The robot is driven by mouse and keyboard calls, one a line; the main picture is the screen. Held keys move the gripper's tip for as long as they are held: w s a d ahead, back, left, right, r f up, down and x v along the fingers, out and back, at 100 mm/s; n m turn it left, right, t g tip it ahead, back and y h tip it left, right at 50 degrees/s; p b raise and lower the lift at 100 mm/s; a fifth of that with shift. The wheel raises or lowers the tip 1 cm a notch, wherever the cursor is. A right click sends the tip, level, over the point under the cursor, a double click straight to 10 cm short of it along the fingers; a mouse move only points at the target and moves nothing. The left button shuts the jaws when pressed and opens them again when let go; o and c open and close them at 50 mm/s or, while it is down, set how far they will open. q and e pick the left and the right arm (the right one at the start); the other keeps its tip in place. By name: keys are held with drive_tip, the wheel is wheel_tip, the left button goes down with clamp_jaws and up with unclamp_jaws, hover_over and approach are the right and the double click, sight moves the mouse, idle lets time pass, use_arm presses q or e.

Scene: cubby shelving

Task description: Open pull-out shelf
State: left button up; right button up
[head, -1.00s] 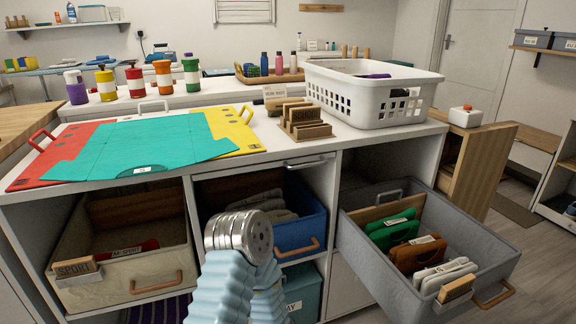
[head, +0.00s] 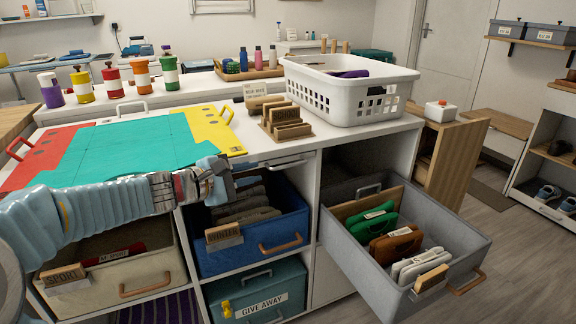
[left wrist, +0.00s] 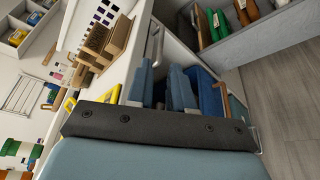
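The pull-out shelf's edge shows as a thin front with a silver bar handle (head: 284,163) just under the white countertop, above the blue bin. It looks closed. The handle also shows in the left wrist view (left wrist: 154,42), beyond the fingers. My left gripper (head: 245,185) is in front of the counter, left of and slightly below the handle. In the left wrist view its two blue fingers (left wrist: 162,88) stand apart with a gap between them and hold nothing. They do not appear to touch the handle. My right gripper is not in view.
Below are a blue bin (head: 263,238), a beige bin (head: 105,276) and a teal bin (head: 285,287). A grey bin (head: 455,258) sticks out at the right. A white basket (head: 345,98) and wooden block holder (head: 288,128) stand on the counter. Floor is clear at the right.

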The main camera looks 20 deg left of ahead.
sight(289, 166)
use_arm(q)
drive_tip(key=x, duration=1.2)
drive_tip(key=shift+w+d+f, duration=0.15)
drive_tip(key=shift+c, duration=0.5)
clamp_jaws()
